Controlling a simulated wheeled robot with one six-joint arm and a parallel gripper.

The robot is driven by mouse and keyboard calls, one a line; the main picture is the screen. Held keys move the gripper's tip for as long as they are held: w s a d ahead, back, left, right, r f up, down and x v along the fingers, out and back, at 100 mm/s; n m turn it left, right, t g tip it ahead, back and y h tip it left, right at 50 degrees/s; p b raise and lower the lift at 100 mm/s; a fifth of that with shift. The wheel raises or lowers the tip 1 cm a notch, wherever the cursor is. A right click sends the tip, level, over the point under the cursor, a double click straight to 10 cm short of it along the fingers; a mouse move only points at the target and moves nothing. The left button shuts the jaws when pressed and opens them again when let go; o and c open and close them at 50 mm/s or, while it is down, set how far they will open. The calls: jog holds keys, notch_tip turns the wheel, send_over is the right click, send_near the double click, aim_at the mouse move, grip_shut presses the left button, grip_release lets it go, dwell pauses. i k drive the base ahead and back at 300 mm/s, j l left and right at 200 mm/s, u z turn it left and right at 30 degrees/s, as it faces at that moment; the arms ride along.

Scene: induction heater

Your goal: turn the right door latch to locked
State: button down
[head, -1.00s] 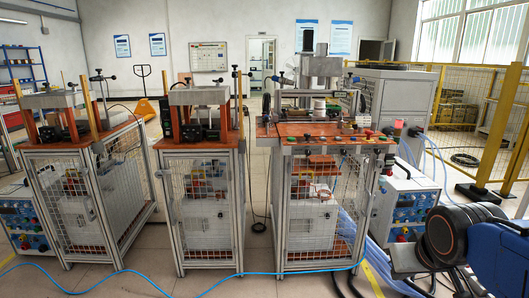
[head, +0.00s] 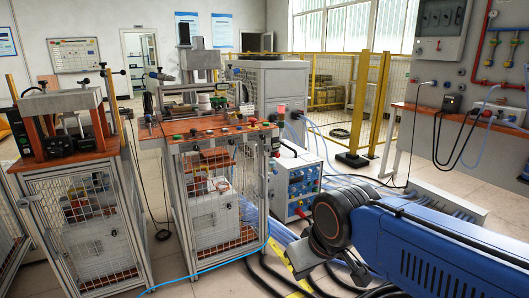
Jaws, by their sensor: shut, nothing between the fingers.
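The workstation with the orange-brown top (head: 205,127) stands left of centre in the head view. Its metal frame has a wire-mesh door (head: 208,232) on the front below the top. I cannot make out a door latch or its setting at this size. My arm, blue with a dark joint, reaches in from the lower right, in front of and to the right of the workstation. My gripper does not show clearly in this view.
A second mesh cabinet (head: 88,208) stands to the left. A blue-fronted control box (head: 295,187) is right of the workstation. Cables and a blue hose (head: 212,268) lie on the floor. A yellow fence (head: 378,105) stands behind.

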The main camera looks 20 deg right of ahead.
aim_at(267, 148)
jog(key=i+l, duration=0.2)
jog(key=i, duration=0.2)
jog(key=i+l, duration=0.2)
jog(key=i, duration=0.2)
jog(key=i+l, duration=0.2)
jog(key=i, duration=0.25)
jog(key=i+l, duration=0.2)
jog(key=i, duration=0.2)
jog(key=k+j, duration=0.3)
jog(key=k, duration=0.25)
jog(key=k+j, duration=0.25)
jog(key=k, duration=0.25)
